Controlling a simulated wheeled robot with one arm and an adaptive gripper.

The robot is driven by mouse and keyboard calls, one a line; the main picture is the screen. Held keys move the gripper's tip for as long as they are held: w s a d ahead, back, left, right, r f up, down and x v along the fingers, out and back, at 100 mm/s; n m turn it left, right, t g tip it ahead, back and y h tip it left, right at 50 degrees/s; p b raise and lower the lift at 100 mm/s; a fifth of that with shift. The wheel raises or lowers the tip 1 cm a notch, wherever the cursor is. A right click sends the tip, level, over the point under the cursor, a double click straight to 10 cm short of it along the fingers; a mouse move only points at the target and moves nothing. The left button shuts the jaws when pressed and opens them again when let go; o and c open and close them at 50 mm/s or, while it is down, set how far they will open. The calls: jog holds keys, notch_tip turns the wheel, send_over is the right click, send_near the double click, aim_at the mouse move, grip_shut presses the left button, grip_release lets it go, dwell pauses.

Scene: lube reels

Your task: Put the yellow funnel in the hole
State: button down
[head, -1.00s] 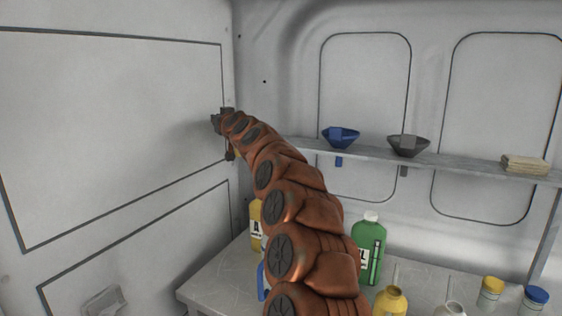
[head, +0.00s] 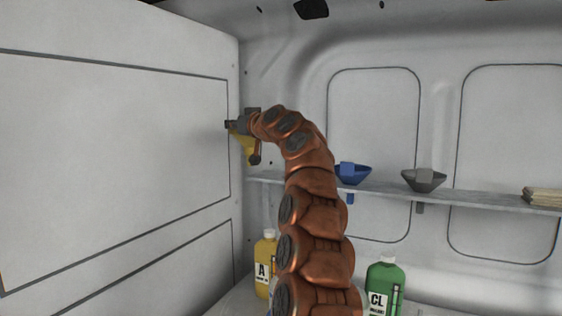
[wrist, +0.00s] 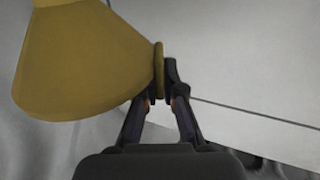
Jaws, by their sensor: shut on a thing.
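The yellow funnel (wrist: 85,65) fills the upper left of the wrist view, its wide body to the left. My gripper (wrist: 165,85) is shut on the funnel's rim or tab at its right side. In the head view, part of the yellow funnel (head: 244,147) shows below my gripper (head: 236,127), held in the air near the left wall corner, above the shelf's left end. The rest of the funnel is hidden by the gripper and arm. I cannot make out the hole for the yellow funnel.
A blue funnel (head: 352,174) and a grey funnel (head: 424,180) sit in the shelf (head: 470,199), their spouts below it. Light blocks (head: 543,197) lie at its right. A yellow bottle (head: 266,262) and a green bottle (head: 385,285) stand below.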

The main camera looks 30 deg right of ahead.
jog(key=s+d+f+p, duration=0.2)
jog(key=d+f+p, duration=0.2)
jog(key=d, duration=0.9)
jog(key=shift+s+f, duration=0.2)
jog(key=shift+f, duration=0.1)
jog(key=shift+d+f, duration=0.1)
